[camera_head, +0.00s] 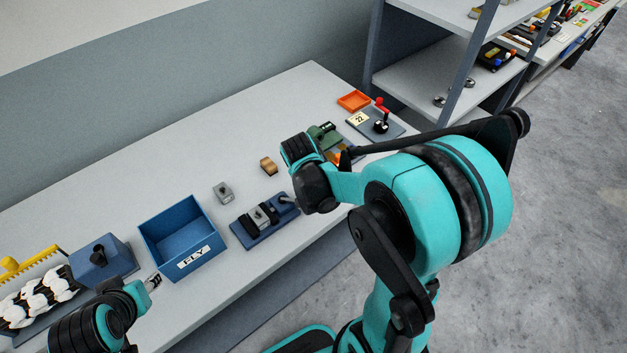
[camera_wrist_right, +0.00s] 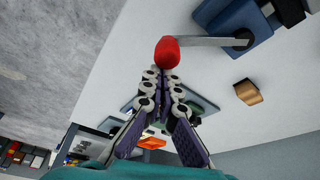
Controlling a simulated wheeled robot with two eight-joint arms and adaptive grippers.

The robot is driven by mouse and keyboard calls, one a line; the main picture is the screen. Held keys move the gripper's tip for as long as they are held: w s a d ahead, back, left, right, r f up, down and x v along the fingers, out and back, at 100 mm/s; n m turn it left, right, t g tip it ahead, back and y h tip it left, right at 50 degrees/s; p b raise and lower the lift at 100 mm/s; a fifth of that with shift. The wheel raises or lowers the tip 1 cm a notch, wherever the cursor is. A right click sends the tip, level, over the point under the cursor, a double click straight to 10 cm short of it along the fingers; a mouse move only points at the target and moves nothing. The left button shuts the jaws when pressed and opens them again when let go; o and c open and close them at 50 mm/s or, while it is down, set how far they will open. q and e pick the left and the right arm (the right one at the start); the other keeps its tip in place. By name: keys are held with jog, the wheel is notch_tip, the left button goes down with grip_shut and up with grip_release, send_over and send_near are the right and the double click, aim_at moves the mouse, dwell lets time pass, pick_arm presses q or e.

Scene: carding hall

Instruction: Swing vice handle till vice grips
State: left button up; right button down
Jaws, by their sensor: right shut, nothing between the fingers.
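The vice (camera_head: 265,229) stands on the bench in the head view, a blue base with black jaws and a grey block (camera_head: 259,217) at the jaws. I cannot tell whether the jaws touch the block. Its grey handle (camera_head: 286,199) sticks out on the right; in the right wrist view the handle (camera_wrist_right: 205,42) ends in a red knob (camera_wrist_right: 167,52). My right gripper (camera_wrist_right: 162,76) is shut and empty, its fingertips at the red knob, touching or nearly so. My right wrist hides the knob in the head view. My left gripper (camera_head: 153,282) is near the blue bin; its opening is unclear.
A blue bin (camera_head: 182,240) labelled FLY stands left of the vice. A small grey block (camera_head: 223,191) and a brown block (camera_head: 268,166) lie behind the vice.

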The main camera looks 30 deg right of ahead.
jog(key=s+m, duration=0.1)
jog(key=s+a+m, duration=0.1)
jog(key=m, duration=0.1)
jog(key=shift+a+g+h, duration=0.25)
jog(key=shift+g+h, duration=0.05)
jog(key=shift+g, duration=0.1)
jog(key=s+a+m, duration=0.2)
jog(key=a, duration=0.1)
jog(key=shift+s+a+m+g, duration=0.25)
jog(key=shift+s+m+g, duration=0.05)
jog(key=shift+g, duration=0.1)
jog(key=shift+a+f, duration=0.1)
jog(key=shift+a, duration=0.05)
